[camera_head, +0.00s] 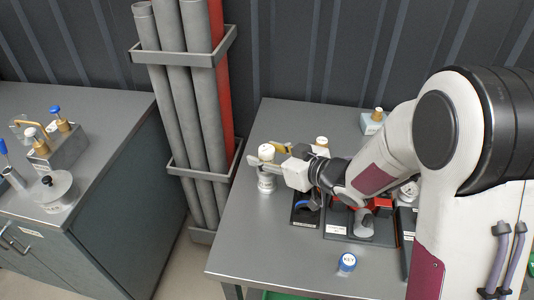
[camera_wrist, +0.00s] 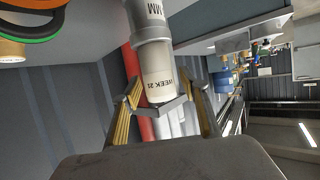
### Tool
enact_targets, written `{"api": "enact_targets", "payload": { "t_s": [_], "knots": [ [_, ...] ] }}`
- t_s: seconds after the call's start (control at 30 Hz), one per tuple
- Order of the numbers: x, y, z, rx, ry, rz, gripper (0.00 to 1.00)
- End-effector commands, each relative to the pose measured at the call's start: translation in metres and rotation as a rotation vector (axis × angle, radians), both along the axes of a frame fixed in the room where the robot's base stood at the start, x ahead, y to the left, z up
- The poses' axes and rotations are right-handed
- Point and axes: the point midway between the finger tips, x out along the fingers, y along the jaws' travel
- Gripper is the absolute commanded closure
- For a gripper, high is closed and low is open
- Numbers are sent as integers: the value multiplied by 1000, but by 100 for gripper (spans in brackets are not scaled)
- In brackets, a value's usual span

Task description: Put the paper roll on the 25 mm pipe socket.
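The paper roll (camera_head: 266,150) is a white upright cylinder at the left of the right-hand table. It also shows in the wrist view (camera_wrist: 159,70), with "WEEK 21" upside down. It stands in line with the grey pipe socket (camera_wrist: 148,31), whose visible lettering reads "MM"; the number is out of frame. The socket shows in the head view (camera_head: 266,186) under the roll. They appear to meet, though the seating depth is unclear.
Just right of my gripper are a black tray (camera_head: 305,218) and another white fitting (camera_head: 322,141). A blue-topped "KEY" item (camera_head: 347,262) stands near the front edge. Tall grey and red pipes (camera_head: 200,100) stand left of the table. The table's front left is clear.

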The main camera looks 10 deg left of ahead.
Motion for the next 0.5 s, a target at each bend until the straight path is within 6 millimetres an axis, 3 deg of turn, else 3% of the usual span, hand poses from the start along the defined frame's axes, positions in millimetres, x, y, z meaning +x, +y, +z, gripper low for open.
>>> {"api": "enact_targets", "payload": {
  "t_s": [0.5],
  "knots": [
    [-4,-6,7,0,-1,-2,56]
  ]
}}
